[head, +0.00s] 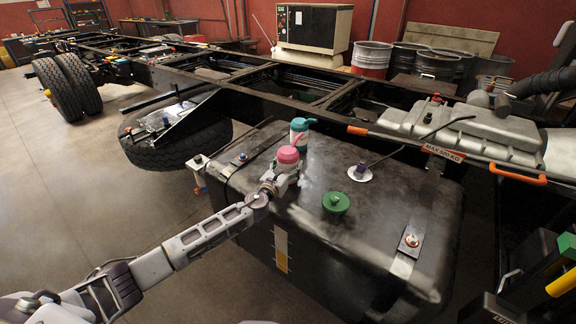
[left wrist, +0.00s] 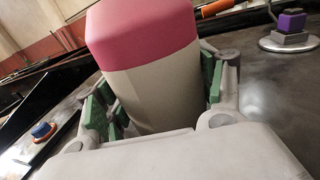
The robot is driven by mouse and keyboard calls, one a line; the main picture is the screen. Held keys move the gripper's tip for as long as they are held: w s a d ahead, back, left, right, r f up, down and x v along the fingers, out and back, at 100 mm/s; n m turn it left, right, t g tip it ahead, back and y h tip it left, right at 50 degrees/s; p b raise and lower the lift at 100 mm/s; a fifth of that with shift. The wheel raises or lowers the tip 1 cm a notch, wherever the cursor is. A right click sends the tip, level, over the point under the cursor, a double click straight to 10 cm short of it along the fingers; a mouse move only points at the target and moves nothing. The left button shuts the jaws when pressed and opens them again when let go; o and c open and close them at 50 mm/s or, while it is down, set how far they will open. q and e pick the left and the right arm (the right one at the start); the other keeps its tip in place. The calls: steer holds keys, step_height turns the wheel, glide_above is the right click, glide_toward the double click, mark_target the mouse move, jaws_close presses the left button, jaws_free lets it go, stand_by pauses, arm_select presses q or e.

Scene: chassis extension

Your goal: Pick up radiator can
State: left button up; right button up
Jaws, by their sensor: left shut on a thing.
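A can with a pink top and pale body (head: 288,155) is above the dark tank (head: 310,250), near its far left part. My left gripper (head: 282,178) is shut around its pale body. In the left wrist view the can (left wrist: 150,85) stands between the green finger pads, a little tilted in the picture. I cannot tell whether its base touches the tank. Neither can's label is readable. My right gripper is not in view.
A green cap (head: 336,203) and a round metal fitting with a purple knob (head: 361,174) are on the tank top. A strap with a bolt (head: 411,240) crosses its right side. Chassis rails (head: 262,100) run behind, with a tyre (head: 180,150) at left. Floor at left is clear.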

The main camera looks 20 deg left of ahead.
mark_target(288, 149)
arm_select(q)
steer(key=shift+r, duration=0.15)
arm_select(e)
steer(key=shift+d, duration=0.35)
arm_select(q)
steer(key=shift+r+p, duration=0.3)
steer(key=shift+r, duration=0.45)
step_height(288, 149, up, 3)
steer(key=shift+r+p, duration=0.15)
steer(key=shift+p, duration=0.35)
step_height(288, 149, up, 3)
steer(key=shift+r+p, duration=0.15)
steer(key=shift+p, duration=0.2)
steer(key=shift+r, duration=0.85)
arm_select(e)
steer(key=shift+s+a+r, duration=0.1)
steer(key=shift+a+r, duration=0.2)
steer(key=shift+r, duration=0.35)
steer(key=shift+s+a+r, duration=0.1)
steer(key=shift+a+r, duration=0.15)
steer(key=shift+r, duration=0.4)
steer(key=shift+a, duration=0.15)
